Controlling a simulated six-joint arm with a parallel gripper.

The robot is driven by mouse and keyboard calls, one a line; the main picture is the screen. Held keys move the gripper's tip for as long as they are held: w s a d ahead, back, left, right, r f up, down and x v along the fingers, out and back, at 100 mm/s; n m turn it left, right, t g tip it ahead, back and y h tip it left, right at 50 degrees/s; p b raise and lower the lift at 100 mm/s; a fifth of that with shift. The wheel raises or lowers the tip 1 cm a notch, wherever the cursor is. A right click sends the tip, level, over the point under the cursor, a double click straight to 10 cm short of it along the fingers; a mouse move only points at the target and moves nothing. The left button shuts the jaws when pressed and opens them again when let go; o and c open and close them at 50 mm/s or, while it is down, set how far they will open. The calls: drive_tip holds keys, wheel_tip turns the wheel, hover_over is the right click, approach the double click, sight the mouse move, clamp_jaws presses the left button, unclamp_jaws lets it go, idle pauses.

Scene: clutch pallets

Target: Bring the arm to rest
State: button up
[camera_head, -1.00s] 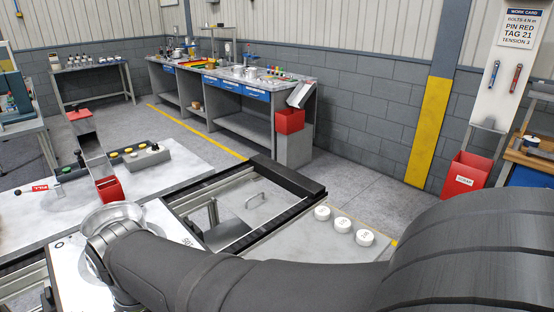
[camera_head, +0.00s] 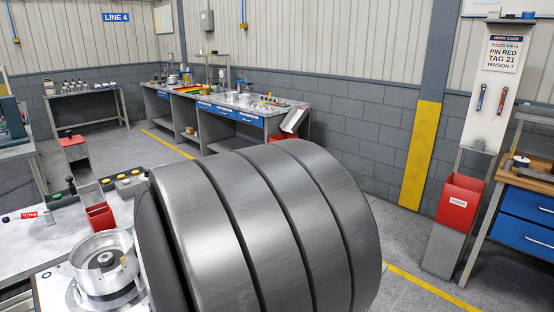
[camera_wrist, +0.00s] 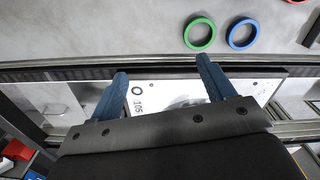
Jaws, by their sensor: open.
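My gripper (camera_wrist: 162,88) shows in the wrist view with its two blue fingers wide apart and nothing between them. It is above a white plate (camera_wrist: 148,98) with printed marks on it. In the head view my gripper is hidden; a big dark grey part of my own arm fills the middle. A metal clutch housing (camera_head: 103,265) stands on the pallet at the lower left of the head view.
A green ring (camera_wrist: 200,33) and a blue ring (camera_wrist: 243,34) lie on the grey surface beyond my fingers. A red bin (camera_head: 460,201) stands at the right below the work card (camera_head: 505,52). A workbench (camera_head: 225,110) runs along the back wall.

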drive_tip(key=w+d+f+m, duration=0.1)
drive_tip(key=w+d, duration=0.1)
drive_tip(key=w, duration=0.4)
drive_tip(key=shift+d+m, duration=0.2)
drive_tip(key=shift+m, duration=0.2)
drive_tip(key=o, duration=0.6)
drive_tip(key=shift+c, duration=0.2)
drive_tip(key=s+a+r+m, duration=0.1)
drive_tip(key=s+a+r, duration=0.2)
drive_tip(key=s+a, duration=0.5)
drive_tip(key=s+a+r, duration=0.3)
drive_tip(key=s+a, duration=0.2)
drive_tip(key=s, duration=0.4)
wheel_tip(320, 180, down, 10)
drive_tip(key=shift+s+a+r, duration=0.15)
drive_tip(key=shift+s, duration=0.15)
drive_tip(key=shift+r, duration=0.1)
wheel_tip(320, 180, up, 10)
